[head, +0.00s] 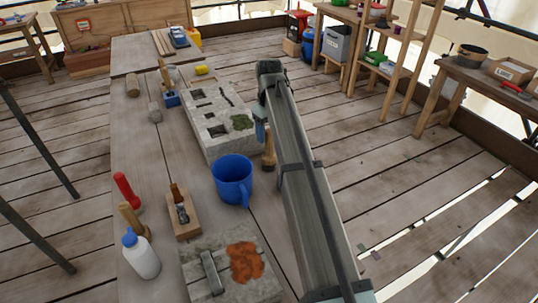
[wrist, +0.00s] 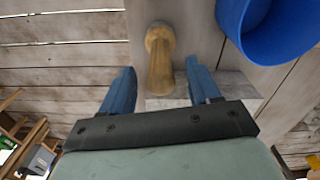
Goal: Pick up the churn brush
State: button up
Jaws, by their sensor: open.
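A pale wooden piece with a rounded end, which looks like the churn brush (head: 269,152), stands at the table's right edge, beside the stone block and behind the blue mug. In the head view my gripper (head: 262,138) is at the wooden piece; my arm hides part of that area.
A blue mug (head: 232,182) stands close by; it also shows in the wrist view (wrist: 262,22). A carved stone block (head: 212,112) lies to the left.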

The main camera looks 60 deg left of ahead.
aim_at(269, 139)
jog(key=shift+f, duration=1.85)
grip_shut()
